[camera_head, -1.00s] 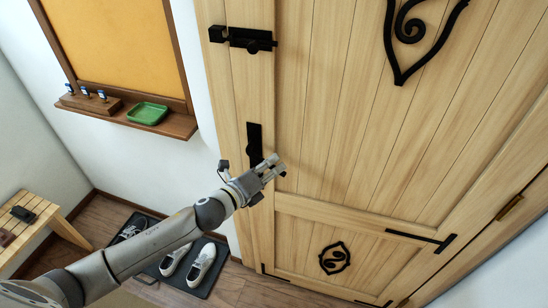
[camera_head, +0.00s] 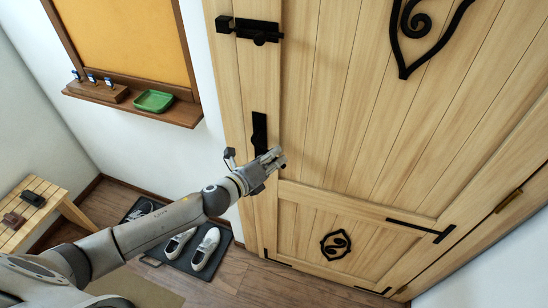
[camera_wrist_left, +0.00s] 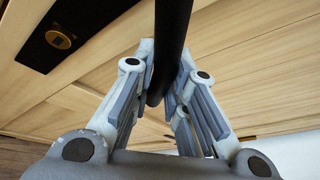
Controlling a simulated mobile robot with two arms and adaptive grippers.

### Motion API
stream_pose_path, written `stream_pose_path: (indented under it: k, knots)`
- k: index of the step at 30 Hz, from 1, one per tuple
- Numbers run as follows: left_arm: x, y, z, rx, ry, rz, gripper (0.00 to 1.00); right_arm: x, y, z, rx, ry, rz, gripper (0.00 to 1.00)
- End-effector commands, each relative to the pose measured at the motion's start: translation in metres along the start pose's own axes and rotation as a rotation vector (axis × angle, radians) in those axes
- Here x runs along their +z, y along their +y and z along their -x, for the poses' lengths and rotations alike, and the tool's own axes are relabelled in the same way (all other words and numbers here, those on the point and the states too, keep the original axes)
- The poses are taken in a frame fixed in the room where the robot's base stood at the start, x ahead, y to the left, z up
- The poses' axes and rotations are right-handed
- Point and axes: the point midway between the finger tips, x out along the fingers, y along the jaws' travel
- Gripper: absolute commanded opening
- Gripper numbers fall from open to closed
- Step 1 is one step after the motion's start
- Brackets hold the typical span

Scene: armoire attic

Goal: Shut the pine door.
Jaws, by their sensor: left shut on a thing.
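The pine door (camera_head: 350,110) fills the right of the head view, with pale vertical planks and black ironwork. Its black handle plate (camera_head: 259,135) is near its left edge. My left gripper (camera_head: 275,161) is at the handle, just below the plate. In the left wrist view, the black handle bar (camera_wrist_left: 172,35) runs between the two fingers, and the left gripper (camera_wrist_left: 163,88) is shut on it. I cannot tell from these views whether the door sits flush in its frame. My right gripper is not in view.
A black bolt (camera_head: 248,30) is high on the door's left side. Left of the door are a wall shelf (camera_head: 175,111) with a green tray (camera_head: 154,101), a dark mat (camera_head: 172,262) with shoes, and a slatted bench (camera_head: 50,205). Floor shows between bench and mat.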

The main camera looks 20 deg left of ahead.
Motion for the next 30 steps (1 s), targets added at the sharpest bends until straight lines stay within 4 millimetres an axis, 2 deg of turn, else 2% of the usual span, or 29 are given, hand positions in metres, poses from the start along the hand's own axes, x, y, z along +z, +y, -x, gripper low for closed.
stream_pose_path:
  k: [3,10,11,15,16,26,30]
  knots:
    - [0.011,0.002,-0.003,0.003,-0.014,-0.002,0.0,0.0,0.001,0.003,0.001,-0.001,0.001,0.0]
    - [0.011,0.003,-0.003,0.003,-0.016,-0.001,0.0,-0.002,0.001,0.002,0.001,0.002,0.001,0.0]
    - [0.011,0.003,-0.003,0.003,-0.016,-0.001,0.17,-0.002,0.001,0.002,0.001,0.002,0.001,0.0]
    - [0.01,0.003,-0.003,0.004,-0.015,0.0,0.35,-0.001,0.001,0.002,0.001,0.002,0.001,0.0]
    - [0.01,0.003,-0.003,0.004,-0.014,0.0,0.37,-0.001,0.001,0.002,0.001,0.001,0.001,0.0]
    - [0.008,0.004,-0.001,0.006,-0.01,0.002,0.37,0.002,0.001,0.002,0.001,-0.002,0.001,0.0]
    - [0.007,0.005,0.011,0.008,-0.009,0.002,0.37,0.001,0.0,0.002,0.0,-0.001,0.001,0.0]
